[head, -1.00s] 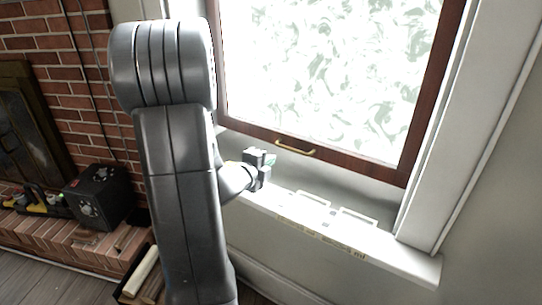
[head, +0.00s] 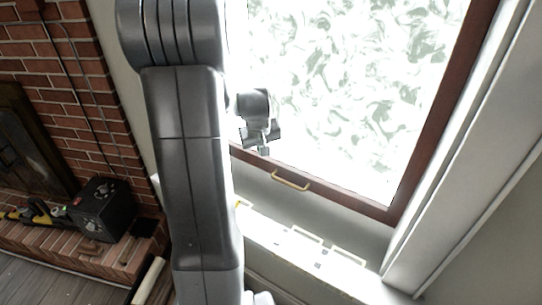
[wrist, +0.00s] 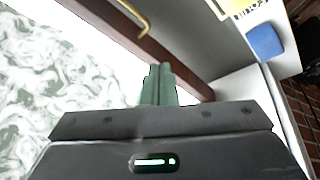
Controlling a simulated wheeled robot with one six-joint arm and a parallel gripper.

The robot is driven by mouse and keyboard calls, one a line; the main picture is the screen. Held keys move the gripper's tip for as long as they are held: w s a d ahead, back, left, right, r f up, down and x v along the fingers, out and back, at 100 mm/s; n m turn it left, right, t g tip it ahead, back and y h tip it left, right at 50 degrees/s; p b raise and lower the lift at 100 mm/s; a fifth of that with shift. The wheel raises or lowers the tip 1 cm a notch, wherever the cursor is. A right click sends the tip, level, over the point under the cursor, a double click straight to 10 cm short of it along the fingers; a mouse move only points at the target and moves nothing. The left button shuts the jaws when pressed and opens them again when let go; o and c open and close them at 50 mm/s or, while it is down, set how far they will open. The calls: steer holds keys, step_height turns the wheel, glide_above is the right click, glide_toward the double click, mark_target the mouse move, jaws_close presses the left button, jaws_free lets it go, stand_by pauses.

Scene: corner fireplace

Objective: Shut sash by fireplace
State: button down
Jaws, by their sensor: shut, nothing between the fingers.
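The sash (head: 345,195) has a dark reddish-brown wooden frame around bright frosted glass with a leafy pattern. Its bottom rail stands above the white sill (head: 270,232), with a grey band between them. A brass handle (head: 290,181) is on the bottom rail; it also shows at the top of the wrist view (wrist: 137,18). My gripper (head: 264,151) points down in front of the lower glass, up and left of the handle and apart from it. In the wrist view its greenish fingers (wrist: 158,72) are together and empty, beside the rail. My arm hides the sash's left side.
White bracket-like pieces (head: 306,235) lie on the sill. A blue item (wrist: 265,42) and a yellow printed label show in the wrist view. At left are the brick fireplace (head: 75,90) and a black box (head: 102,208) on its hearth.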

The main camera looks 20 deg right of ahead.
steer(key=s+d+x, duration=0.1)
steer(key=x, duration=1.2)
steer(key=shift+s+d+f+p, duration=0.25)
steer(key=shift+d+f+p, duration=0.1)
steer(key=shift+p, duration=0.1)
